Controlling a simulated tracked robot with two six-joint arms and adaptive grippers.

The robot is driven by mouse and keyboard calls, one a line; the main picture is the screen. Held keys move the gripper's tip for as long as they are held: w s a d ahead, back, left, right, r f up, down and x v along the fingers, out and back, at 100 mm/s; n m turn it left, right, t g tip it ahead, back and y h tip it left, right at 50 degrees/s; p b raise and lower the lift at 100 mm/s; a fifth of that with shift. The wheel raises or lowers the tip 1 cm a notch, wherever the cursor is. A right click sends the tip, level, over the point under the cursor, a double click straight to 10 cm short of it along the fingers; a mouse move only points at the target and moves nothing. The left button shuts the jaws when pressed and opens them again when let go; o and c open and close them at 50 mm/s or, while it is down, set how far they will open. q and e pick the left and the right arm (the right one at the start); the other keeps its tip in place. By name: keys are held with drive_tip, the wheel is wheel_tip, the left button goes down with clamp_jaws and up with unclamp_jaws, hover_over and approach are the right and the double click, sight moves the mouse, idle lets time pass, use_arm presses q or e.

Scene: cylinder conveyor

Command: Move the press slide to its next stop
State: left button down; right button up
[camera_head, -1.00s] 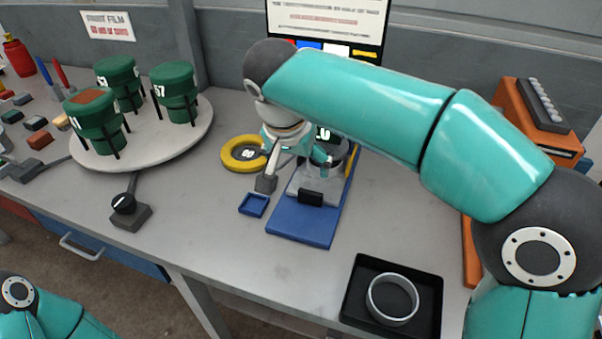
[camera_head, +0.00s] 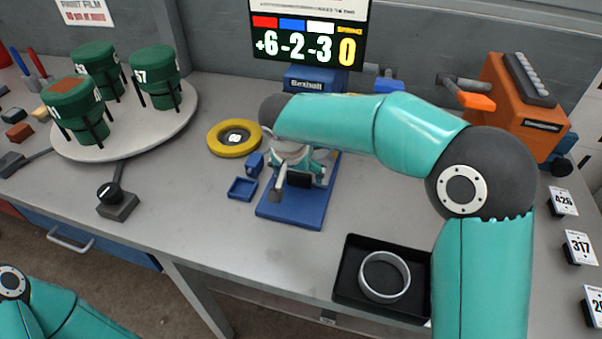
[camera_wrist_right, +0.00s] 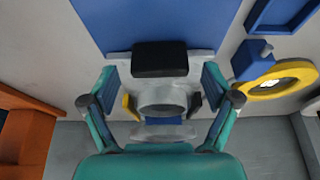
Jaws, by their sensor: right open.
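The press has a blue base (camera_head: 290,213) on the bench. Its slide, a grey piece with a black block (camera_head: 299,180) at the front, also shows in the right wrist view (camera_wrist_right: 160,62). My right gripper (camera_head: 302,178) is open at the slide. In the wrist view its two fingers (camera_wrist_right: 160,88) stand on either side of the grey piece; I cannot tell whether they touch it. My right forearm and wrist hide the back of the press in the head view. My left gripper is out of view; only part of my left arm shows at the lower left.
A yellow ring (camera_head: 235,138), a small blue block (camera_head: 254,164) and a blue tray (camera_head: 242,188) lie left of the press. A black tray (camera_head: 347,287) with a metal ring is in front. A turntable (camera_head: 190,102) with green canisters stands left. A display (camera_head: 308,45) stands behind.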

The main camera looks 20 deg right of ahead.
sight(291, 207)
drive_tip(key=shift+x, duration=0.8)
drive_tip(key=shift+s, duration=0.1)
drive_tip(key=c, duration=1.6)
drive_tip(key=shift+d, duration=0.15)
clamp_jaws()
drive_tip(key=shift+s+a+f+b, duration=0.2)
drive_tip(key=shift+s+a+b, duration=0.3)
drive_tip(key=shift+b, duration=0.15)
drive_tip(key=s+a+b, duration=0.2)
drive_tip(key=s+b, duration=0.1)
drive_tip(key=s+a+b, duration=0.1)
drive_tip(key=s, duration=0.1)
drive_tip(key=shift+s+a+f, duration=0.15)
drive_tip(key=shift+a, duration=0.15)
drive_tip(key=s+a+b, duration=0.1)
drive_tip(key=s, duration=0.1)
drive_tip(key=s+a+b, duration=0.1)
drive_tip(key=s+a, duration=0.1)
drive_tip(key=s+a+b, duration=0.1)
drive_tip(key=s, duration=0.1)
drive_tip(key=shift+s+a+b, duration=0.25)
drive_tip(key=shift+s+b, duration=0.1)
drive_tip(key=shift+s, duration=0.05)
drive_tip(key=shift+s+a+r, duration=0.25)
drive_tip(key=shift+s+a, duration=0.15)
drive_tip(key=shift+s, duration=0.25)
